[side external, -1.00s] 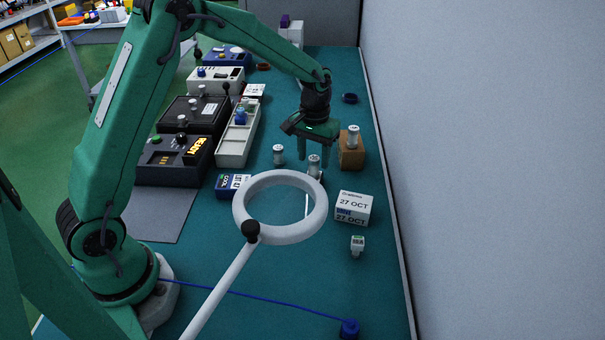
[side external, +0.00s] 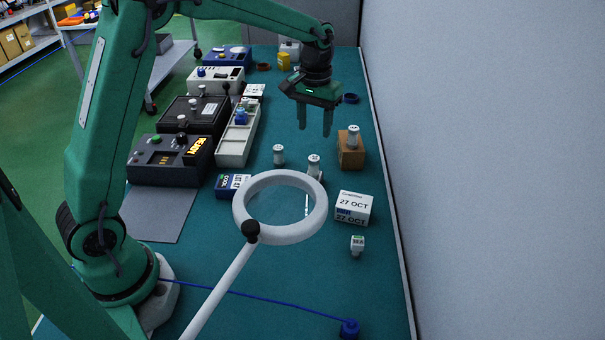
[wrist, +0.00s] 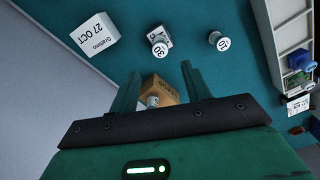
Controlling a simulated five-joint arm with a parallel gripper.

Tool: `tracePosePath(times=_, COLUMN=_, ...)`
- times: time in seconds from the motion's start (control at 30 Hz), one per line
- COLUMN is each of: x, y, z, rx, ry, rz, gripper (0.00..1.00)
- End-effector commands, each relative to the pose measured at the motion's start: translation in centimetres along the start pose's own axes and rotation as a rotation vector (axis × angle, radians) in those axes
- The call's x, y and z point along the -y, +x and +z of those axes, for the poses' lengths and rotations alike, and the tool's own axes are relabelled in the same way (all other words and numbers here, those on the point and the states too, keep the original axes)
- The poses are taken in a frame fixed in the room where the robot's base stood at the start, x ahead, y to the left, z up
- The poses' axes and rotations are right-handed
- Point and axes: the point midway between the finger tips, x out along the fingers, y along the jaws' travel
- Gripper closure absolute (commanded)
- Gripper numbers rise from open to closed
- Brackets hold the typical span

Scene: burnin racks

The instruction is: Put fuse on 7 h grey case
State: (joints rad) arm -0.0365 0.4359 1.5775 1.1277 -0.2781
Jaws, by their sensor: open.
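Several white cylindrical fuses stand about. One (side external: 314,166) is upright beside a small tag and shows "30" in the wrist view (wrist: 159,48). Another (side external: 278,155) stands to its left and shows "10" in the wrist view (wrist: 219,41). A third (side external: 353,137) stands on a brown block (side external: 351,157). My gripper (side external: 314,131) is open and empty, raised above the mat behind the "30" fuse. In the wrist view my fingertips (wrist: 160,70) point down past the brown block. Dark grey cases (side external: 170,170) stand at left; I cannot read "7 h" on any.
A magnifier ring (side external: 245,232) stands in front. A "27 OCT" box (side external: 353,208), a small white piece (side external: 358,244) and a blue "COOL" box (side external: 228,187) lie around. A white tray (side external: 233,151) holds a blue piece. The wall bounds the right side.

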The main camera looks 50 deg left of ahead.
Motion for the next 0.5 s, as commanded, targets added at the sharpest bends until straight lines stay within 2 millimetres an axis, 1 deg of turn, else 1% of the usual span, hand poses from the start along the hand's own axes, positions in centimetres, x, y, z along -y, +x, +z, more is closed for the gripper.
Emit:
tracePosePath(times=0.33, x=0.01, y=-0.04, z=0.06, rx=-0.001, ry=0.001, rz=0.000, gripper=0.52)
tracePosePath(times=0.5, x=0.13, y=-0.86, z=0.68, rx=-0.015, ry=0.009, rz=0.004, gripper=0.52)
